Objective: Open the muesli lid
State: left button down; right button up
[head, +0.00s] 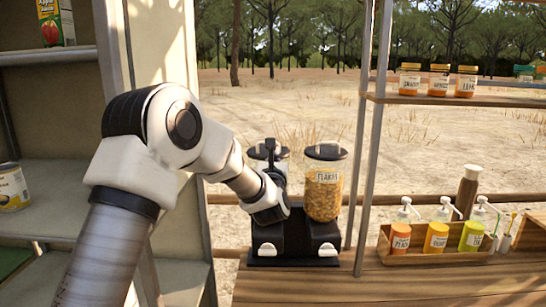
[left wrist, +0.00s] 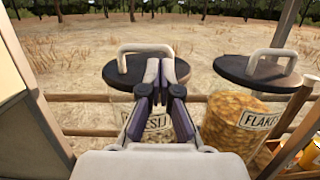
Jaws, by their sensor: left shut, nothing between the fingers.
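The muesli jar is a clear dispenser with a partly covered label (left wrist: 158,122) in the left wrist view. Its dark round lid (left wrist: 118,76) with a pale loop handle (left wrist: 140,47) sits over the jar, and it looks closed. My left gripper (left wrist: 167,66) is shut and empty, its fingertips in front of the lid and just below the handle; I cannot tell whether they touch it. In the head view my left gripper (head: 270,146) hides much of the muesli jar. My right gripper is not in view.
The flakes jar (head: 322,190) stands just right of the muesli jar, on the same black dispenser base (head: 292,239). A metal post (head: 367,150) rises to its right. A wooden tray (head: 440,257) holds pump bottles. The front of the wooden counter (head: 400,285) is clear.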

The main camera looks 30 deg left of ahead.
pick_arm(q)
jog(key=shift+x, duration=1)
jog(key=shift+f, duration=0.25)
jog(key=shift+s+r, duration=0.1)
jog(key=shift+r+p, duration=0.15)
jog(key=shift+p, duration=0.15)
jog(key=shift+r+g+p, duration=0.3)
jog(key=shift+r+p, duration=0.05)
jog(key=shift+r, duration=0.25)
